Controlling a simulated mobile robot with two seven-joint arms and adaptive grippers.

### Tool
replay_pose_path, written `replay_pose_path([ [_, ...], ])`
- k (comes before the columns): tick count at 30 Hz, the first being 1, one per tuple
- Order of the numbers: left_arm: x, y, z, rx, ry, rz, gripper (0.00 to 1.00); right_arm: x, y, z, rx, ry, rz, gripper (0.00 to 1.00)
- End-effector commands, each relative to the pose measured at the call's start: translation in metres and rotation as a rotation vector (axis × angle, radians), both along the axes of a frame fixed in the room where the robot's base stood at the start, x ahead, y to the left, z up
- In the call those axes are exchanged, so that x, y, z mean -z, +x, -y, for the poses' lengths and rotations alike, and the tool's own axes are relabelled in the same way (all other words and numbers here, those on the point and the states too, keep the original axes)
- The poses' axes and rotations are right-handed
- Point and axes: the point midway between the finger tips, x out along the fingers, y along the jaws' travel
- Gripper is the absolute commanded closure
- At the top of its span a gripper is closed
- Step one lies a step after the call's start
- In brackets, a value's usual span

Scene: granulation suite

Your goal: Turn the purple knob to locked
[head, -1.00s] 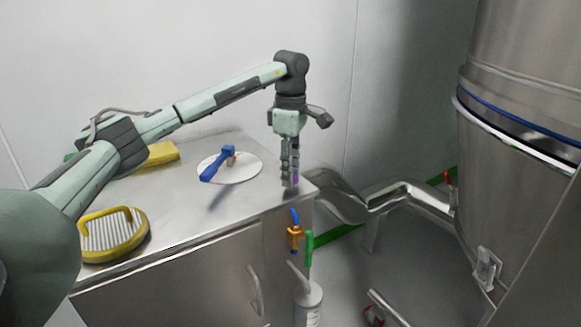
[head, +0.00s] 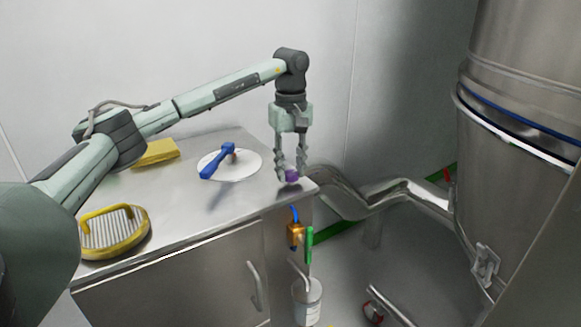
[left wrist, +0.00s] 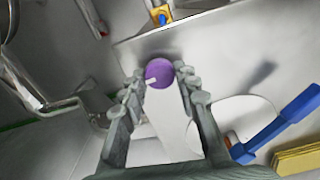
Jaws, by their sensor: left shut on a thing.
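The purple knob (head: 291,176) stands on the steel cabinet top (head: 215,225) near its right front corner. In the left wrist view the round purple knob (left wrist: 159,72) shows between the fingertips, with a small white mark near its lower left edge. My left gripper (head: 290,174) points straight down, with one finger on each side of the knob, and is shut on it. In the left wrist view the fingers of the left gripper (left wrist: 158,80) reach up to both sides of the knob. Any lock labels are not readable. My right gripper is not in view.
A blue-handled tool (head: 217,162) lies over a white disc (head: 245,168) left of the knob. A yellow block (head: 155,153) and a yellow-rimmed round grid (head: 113,234) lie farther left. An orange valve (head: 295,235) is below the corner. A large steel vessel (head: 520,190) stands right.

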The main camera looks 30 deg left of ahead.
Motion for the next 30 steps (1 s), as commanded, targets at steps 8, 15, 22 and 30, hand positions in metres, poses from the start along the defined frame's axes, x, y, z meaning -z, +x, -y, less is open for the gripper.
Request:
replay_pose_path([
  [8,-0.0002,-0.0002,0.0015,0.058,-0.003,-0.001,0.98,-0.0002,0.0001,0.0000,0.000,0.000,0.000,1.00],
  [15,-0.0001,-0.0002,0.0016,0.064,-0.003,-0.001,0.98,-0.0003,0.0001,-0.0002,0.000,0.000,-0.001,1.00],
  [22,0.0000,-0.0002,0.0015,0.063,-0.003,-0.001,0.62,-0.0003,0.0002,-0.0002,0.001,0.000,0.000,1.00],
  [30,0.0000,-0.0001,0.0006,0.061,-0.001,0.000,0.49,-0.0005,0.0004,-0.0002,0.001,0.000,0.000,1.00],
])
